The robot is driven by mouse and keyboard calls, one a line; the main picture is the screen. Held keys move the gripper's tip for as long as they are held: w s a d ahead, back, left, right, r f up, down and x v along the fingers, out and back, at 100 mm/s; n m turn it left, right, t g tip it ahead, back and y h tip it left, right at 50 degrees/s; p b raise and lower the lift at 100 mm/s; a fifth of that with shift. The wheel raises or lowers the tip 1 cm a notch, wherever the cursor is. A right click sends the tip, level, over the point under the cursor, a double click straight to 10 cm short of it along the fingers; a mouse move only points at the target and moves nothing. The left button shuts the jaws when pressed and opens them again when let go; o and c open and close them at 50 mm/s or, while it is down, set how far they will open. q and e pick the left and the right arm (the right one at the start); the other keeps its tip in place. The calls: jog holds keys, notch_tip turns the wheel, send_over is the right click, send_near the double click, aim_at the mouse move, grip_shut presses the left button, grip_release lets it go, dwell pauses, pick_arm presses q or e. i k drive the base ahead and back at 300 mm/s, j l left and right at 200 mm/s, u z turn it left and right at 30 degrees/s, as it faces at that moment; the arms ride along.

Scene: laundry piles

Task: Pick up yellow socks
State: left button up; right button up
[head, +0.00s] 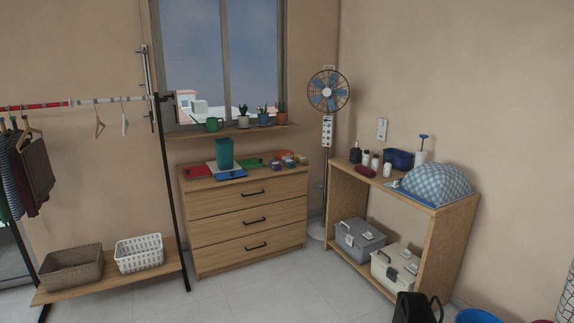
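I see no yellow socks in the head view. Neither my left nor my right gripper shows clearly in this view. Two baskets stand on the low shelf of the clothes rack: a brown woven basket (72,268) and a white slotted basket (139,254). No yellow cloth shows in them, though their insides are mostly hidden.
A wooden dresser (248,222) with small items on top stands under the window. A clothes rack (171,190) stands left. A fan (328,92) is in the corner. A wooden shelf (448,250) holds boxes. A dark bag-like object (415,309) is at the bottom.

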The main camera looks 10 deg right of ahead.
aim_at(303, 160)
jog(key=i+u, duration=0.5)
jog(key=i, duration=1.25)
jog(key=i+l+z, duration=0.1)
jog(key=i+z, duration=0.55)
jog(key=i, duration=0.2)
jog(key=i+j+z, duration=0.15)
jog(key=i+z, duration=0.2)
jog(key=i+l+z, duration=0.25)
jog(key=i, duration=0.35)
jog(key=i+l+z, duration=0.1)
jog(key=i+z, duration=0.2)
jog(key=i, duration=0.35)
